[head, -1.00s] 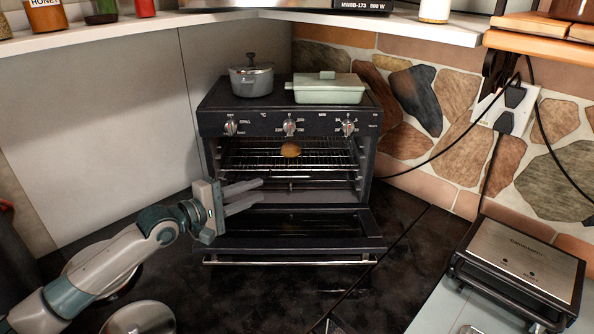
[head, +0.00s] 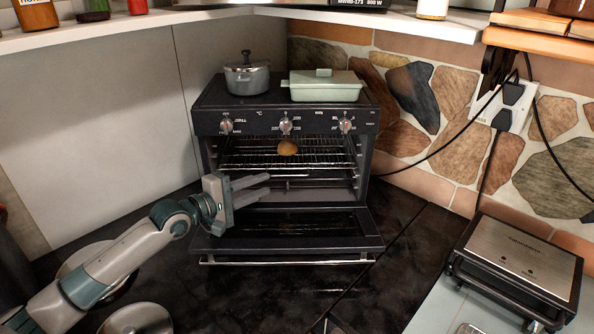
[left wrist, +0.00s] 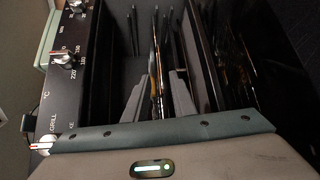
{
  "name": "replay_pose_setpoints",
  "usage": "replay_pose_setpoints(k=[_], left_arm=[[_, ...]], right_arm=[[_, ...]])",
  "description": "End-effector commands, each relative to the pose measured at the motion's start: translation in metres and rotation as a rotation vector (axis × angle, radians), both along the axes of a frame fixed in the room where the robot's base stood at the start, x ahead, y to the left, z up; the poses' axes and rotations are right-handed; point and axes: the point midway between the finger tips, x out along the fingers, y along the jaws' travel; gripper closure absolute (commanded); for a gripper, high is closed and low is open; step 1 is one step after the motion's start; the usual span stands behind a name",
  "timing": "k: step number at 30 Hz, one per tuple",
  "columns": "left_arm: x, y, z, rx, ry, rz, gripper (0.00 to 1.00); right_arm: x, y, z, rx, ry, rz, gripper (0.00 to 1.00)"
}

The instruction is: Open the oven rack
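The oven (head: 285,122) stands on the dark counter with its door (head: 290,228) folded down. The wire oven rack (head: 245,158) is inside the cavity, with a brown roll (head: 287,147) on it. My left gripper (head: 266,186) is in front of the opening, above the lowered door, its two fingers apart and pointing in towards the right. In the left wrist view, the rack's edge (left wrist: 156,88) shows between the open fingers (left wrist: 155,105); I cannot tell whether they touch it. My right gripper is not in view.
A grey pot (head: 247,78) and a pale green dish (head: 325,86) stand on top of the oven. A sandwich press (head: 520,262) is at the right. Round metal lids (head: 135,320) lie at the lower left. Black cables hang at the right wall.

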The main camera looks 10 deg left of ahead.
Motion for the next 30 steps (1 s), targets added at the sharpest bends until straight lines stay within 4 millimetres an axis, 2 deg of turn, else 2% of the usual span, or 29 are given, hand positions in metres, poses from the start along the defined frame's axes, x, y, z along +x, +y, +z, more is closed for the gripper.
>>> replay_pose_setpoints(k=[18,24,30], left_arm=[[0.089,-0.063,-0.014,0.001,0.0,-0.001,0.76],[0.107,-0.075,-0.019,0.0,0.0,-0.002,0.76],[0.114,-0.079,-0.02,-0.001,0.001,-0.001,0.76]], right_arm=[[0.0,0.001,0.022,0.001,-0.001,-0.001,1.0],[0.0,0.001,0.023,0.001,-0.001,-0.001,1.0],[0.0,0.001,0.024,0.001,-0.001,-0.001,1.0]])
